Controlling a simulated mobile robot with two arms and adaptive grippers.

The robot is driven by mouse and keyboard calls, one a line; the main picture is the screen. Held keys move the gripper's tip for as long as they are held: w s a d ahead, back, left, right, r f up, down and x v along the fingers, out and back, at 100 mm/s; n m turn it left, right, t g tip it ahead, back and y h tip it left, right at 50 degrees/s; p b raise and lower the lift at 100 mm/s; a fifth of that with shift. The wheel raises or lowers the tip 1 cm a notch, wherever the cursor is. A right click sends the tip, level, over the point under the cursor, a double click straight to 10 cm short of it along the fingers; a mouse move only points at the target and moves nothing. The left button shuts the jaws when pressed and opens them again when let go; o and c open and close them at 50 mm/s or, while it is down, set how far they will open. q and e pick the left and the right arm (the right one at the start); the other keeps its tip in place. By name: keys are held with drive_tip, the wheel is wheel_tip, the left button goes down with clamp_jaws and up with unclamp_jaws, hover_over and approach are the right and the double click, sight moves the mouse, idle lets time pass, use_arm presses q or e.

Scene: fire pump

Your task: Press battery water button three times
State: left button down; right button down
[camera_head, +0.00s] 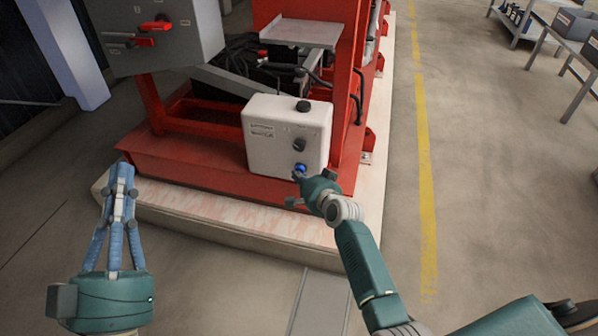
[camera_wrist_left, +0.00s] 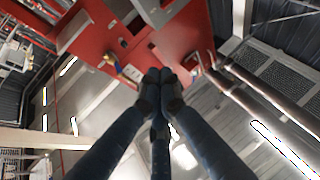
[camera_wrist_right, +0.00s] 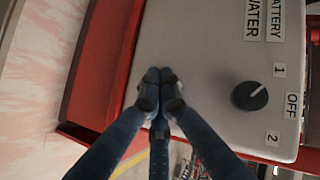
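The white battery water box (camera_head: 268,140) stands on the red pump frame in the head view; its "BATTERY" and "WATER" labels (camera_wrist_right: 265,22) show in the right wrist view. A black selector knob (camera_head: 300,144) is on its front, also in the right wrist view (camera_wrist_right: 250,95). My right gripper (camera_head: 299,172) is shut and empty, its tips at the box's lower front, below the knob. A bright blue spot there may be the button or a fingertip; I cannot tell, nor whether the tips touch. My left gripper (camera_head: 123,170) is shut and empty, left of the box.
A grey control cabinet (camera_head: 165,35) with red handles hangs upper left. The pump's red base (camera_head: 200,160) sits on a pale plinth (camera_head: 240,215). A blue-grey pillar (camera_head: 65,50) stands at left.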

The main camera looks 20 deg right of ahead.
use_arm(q)
wheel_tip(320, 180, down, 6)
drive_tip(key=w+g+y+p, duration=0.1)
drive_tip(key=w+g, duration=0.1)
drive_tip(key=g, duration=0.1)
use_arm(e)
drive_tip(key=shift+s+a, duration=0.4)
drive_tip(key=shift+s, duration=0.2)
use_arm(q)
drive_tip(key=shift+w+a, duration=0.1)
drive_tip(key=shift+w, duration=0.05)
use_arm(e)
drive_tip(key=shift+s, duration=0.1)
